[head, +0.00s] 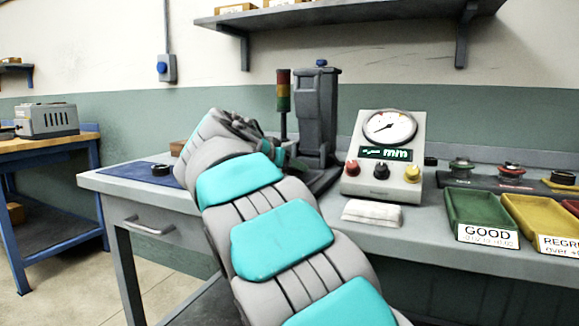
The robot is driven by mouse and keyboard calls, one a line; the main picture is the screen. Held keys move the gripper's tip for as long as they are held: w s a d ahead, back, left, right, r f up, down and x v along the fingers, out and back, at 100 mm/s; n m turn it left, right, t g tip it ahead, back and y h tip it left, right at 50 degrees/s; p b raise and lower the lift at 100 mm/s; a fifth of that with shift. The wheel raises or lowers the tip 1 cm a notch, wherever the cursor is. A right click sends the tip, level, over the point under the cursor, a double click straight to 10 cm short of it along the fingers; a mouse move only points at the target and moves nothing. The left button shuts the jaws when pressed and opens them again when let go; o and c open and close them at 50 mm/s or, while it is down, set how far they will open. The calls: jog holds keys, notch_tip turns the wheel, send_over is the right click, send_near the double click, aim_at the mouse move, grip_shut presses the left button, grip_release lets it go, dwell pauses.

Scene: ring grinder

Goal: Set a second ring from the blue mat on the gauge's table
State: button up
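The blue mat (128,172) lies on the left end of the grey bench. One dark ring (160,169) lies on it, and my arm hides the mat's right part. The gauge's grey column (317,112) stands behind my arm. Its table is not clearly visible because my arm covers that area. The readout box (382,190) with a round dial and green "mm" display stands to the right of the column. My gripper (284,158) is at the far end of my arm, in front of the column. It is mostly hidden, so its fingers and anything in them cannot be made out.
A folded white cloth (372,212) lies in front of the readout box. A green tray (482,217) marked GOOD and a yellow tray (540,217) sit at the right. A signal lamp (283,100) stands beside the column. A wall shelf (350,28) hangs above.

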jog(key=shift+f, duration=0.15)
jog(key=o, duration=1.5)
jog(key=shift+c, duration=0.2)
jog(key=shift+r, duration=0.2)
jog(key=v, duration=1.2)
jog(key=shift+b, duration=0.45)
jog(key=shift+s+f, duration=0.1)
jog(key=shift+f, duration=0.05)
